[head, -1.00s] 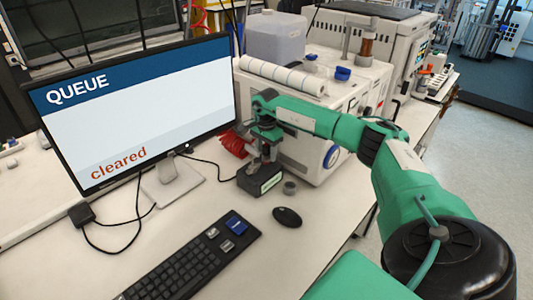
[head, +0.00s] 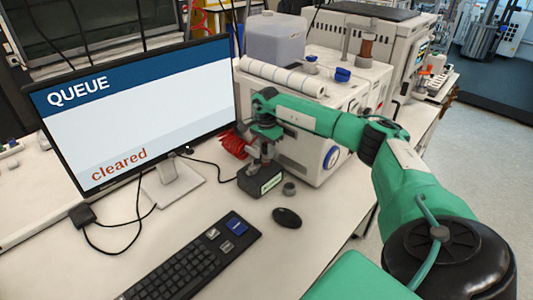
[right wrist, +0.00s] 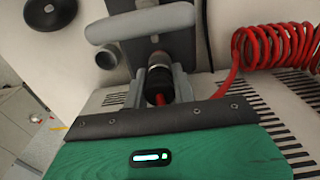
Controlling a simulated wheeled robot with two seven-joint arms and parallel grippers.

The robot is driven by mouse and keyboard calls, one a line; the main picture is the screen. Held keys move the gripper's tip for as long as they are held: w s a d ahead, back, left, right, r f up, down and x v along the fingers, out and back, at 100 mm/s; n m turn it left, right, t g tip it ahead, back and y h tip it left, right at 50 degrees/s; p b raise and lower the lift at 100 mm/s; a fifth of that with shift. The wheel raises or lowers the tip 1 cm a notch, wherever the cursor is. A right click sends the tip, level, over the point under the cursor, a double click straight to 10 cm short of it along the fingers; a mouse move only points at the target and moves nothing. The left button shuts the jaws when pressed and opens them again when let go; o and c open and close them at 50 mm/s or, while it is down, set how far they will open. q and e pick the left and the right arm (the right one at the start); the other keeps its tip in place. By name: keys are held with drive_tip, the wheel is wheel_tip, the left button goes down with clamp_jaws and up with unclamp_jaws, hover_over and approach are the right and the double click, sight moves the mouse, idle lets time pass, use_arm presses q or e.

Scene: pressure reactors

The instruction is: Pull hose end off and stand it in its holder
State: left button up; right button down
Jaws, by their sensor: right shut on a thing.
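My right gripper (right wrist: 160,92) is shut on the hose end (right wrist: 158,78), a dark cylinder with a metal collar and a bit of red hose at its near end. In the head view the right gripper (head: 262,160) is small and stands just over a black block with a pale label (head: 262,183), likely the holder. Whether the hose end touches or sits in the block is hidden by the fingers. The red coiled hose (head: 236,142) hangs beside the gripper on the left; it also shows in the right wrist view (right wrist: 272,46). My left gripper is not in view.
A small grey cup (head: 289,188) stands right of the block, with a mouse (head: 287,217) and keyboard (head: 195,265) nearer. A monitor (head: 140,110) stands on the left. The white reactor cabinet (head: 320,120) is close behind the gripper. Bare table lies right of the keyboard.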

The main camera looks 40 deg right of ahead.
sight(266, 144)
drive_tip(key=shift+r+p, duration=1.35)
drive_tip(key=shift+r, duration=1.2)
drive_tip(key=shift+f, duration=0.1)
